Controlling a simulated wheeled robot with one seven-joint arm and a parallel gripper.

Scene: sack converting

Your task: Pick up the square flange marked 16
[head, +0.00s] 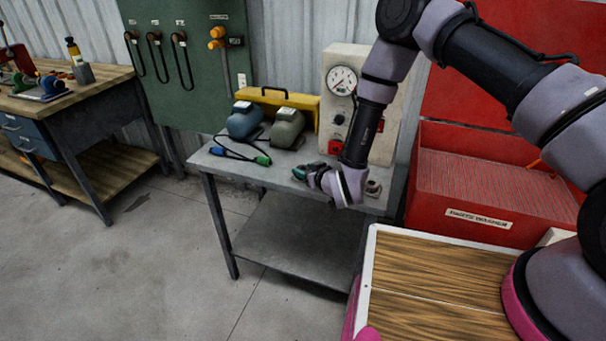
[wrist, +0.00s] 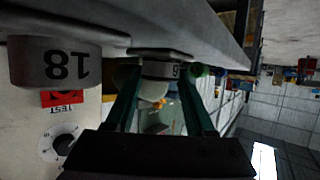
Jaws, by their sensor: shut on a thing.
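In the wrist view, which shows the scene upside down, my gripper (wrist: 162,82) has its two green fingers on either side of a grey flange (wrist: 158,69). Its square plate lies against the table surface, and a 6 shows on its round collar; the rest of the mark is hidden. I am shut on this flange. A second flange marked 18 (wrist: 55,62) sits beside it, apart from the fingers. In the head view, my gripper (head: 305,173) is low over the front of the grey table (head: 225,165); the held flange is hidden there.
A gauge panel (head: 343,85) stands behind my gripper. A blue-grey rounded unit (head: 243,120), an olive one (head: 287,128) and a yellow case (head: 280,98) stand at the table's back. Cables (head: 235,153) lie left. A red parts washer (head: 470,180) is at right.

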